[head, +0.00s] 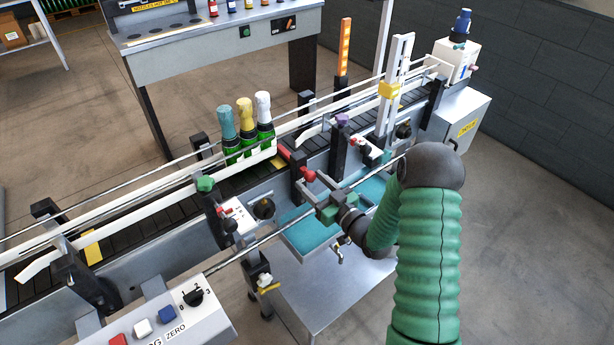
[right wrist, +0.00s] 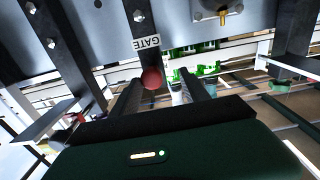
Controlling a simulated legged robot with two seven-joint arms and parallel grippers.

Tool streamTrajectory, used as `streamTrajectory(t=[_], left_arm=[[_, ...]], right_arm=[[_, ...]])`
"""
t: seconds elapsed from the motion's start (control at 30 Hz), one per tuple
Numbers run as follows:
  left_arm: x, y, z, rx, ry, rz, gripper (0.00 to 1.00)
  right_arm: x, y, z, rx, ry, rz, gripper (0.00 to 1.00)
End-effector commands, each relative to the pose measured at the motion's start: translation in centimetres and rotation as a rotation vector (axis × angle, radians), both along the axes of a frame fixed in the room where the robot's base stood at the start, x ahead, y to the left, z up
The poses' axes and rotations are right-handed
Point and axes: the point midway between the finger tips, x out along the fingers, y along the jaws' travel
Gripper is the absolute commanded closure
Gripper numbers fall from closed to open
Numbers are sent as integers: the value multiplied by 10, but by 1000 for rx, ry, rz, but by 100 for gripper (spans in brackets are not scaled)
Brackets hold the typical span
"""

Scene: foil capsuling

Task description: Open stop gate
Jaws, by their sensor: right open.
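The stop gate's red ball knob (right wrist: 152,78) sits below a white "GATE" label (right wrist: 146,42) on a dark post in the right wrist view. In the head view the red knob (head: 307,174) shows at the conveyor's near side. My right gripper (head: 318,187) is open at this knob. In the right wrist view its two dark fingers (right wrist: 162,80) lie to either side of the ball; contact cannot be told. A red bar (head: 284,151) at the conveyor edge is just right of three green bottles (head: 247,146) with teal, gold and white foil tops. My left gripper is out of view.
The conveyor (head: 150,219) runs diagonally with white guide rails. A long metal rod (head: 245,249) crosses near my gripper. A teal tray (head: 309,233) lies below it. A control box (head: 178,322) with a dial and buttons is at the lower left. A bench (head: 210,45) stands behind.

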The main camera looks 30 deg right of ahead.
Motion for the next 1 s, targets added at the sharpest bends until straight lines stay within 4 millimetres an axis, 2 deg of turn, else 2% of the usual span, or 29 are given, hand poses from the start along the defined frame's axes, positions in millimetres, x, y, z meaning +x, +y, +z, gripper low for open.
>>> streamTrajectory(t=[0.1, 0.2, 0.47, 0.87, 1.0], left_arm=[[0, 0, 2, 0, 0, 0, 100], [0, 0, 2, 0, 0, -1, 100], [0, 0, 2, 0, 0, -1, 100], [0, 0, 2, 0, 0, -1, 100], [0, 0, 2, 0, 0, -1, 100]], right_arm=[[18, 0, -1, 0, -1, 3, 48], [25, -1, -1, 2, 0, 1, 48], [27, 3, 0, -1, 0, 2, 48], [27, 3, 0, 1, -1, 5, 100], [27, 3, -1, 1, 0, 4, 100]])
